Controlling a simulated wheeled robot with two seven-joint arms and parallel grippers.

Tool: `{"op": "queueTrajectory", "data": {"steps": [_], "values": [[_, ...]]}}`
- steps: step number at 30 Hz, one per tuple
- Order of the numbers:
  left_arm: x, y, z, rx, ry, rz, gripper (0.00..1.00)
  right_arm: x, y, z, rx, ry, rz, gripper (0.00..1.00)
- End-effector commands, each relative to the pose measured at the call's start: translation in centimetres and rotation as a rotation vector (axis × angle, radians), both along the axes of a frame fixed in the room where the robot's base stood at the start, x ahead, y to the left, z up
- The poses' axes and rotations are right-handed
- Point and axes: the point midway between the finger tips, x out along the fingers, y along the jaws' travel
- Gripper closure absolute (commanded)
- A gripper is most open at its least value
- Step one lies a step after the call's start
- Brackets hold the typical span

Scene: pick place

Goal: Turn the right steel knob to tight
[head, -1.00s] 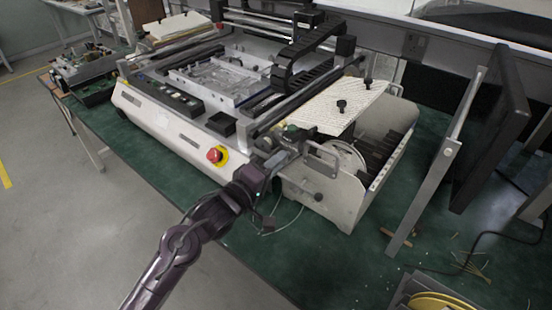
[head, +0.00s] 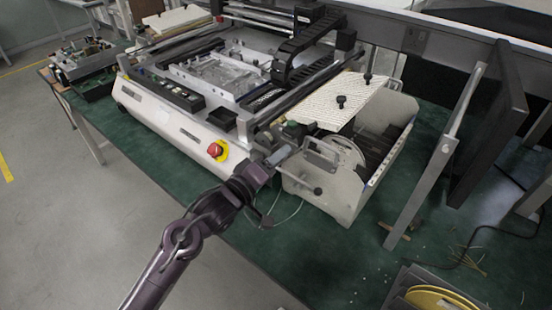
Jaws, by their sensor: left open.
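A small steel knob (head: 279,155) sticks out at the front right corner of the grey and white machine (head: 180,130), beside the white feeder unit. My left gripper (head: 268,172) reaches in from below and is at the knob's near end. Its jaws are dark and seen from behind, so I cannot tell whether they are around the knob or touching it. The left gripper is open. My right gripper is not in view.
A red stop button (head: 215,149) on a yellow plate sits left of my gripper. The feeder unit (head: 345,195) has a black-knobbed lever (head: 318,191) close on the right. A thin cable hangs below the gripper. A monitor (head: 490,120) stands at right on the green table.

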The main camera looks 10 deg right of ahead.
Motion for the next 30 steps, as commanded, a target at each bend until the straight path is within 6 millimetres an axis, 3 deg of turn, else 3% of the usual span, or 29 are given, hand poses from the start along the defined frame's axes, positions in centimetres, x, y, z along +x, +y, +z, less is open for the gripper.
{"op": "queueTrajectory", "data": {"steps": [5,18,28,30], "values": [[-0.5,0.7,-0.1,0.000,0.000,0.001,0.56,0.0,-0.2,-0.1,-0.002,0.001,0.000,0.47],[-4.5,5.8,-0.1,0.001,0.000,0.000,0.56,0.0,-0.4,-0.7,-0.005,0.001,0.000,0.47],[-4.8,6.2,0.0,0.000,0.000,0.000,0.56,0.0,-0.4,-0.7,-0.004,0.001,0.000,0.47],[-4.8,6.2,-0.1,0.003,0.000,0.002,0.56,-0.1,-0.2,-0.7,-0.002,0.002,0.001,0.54]]}}
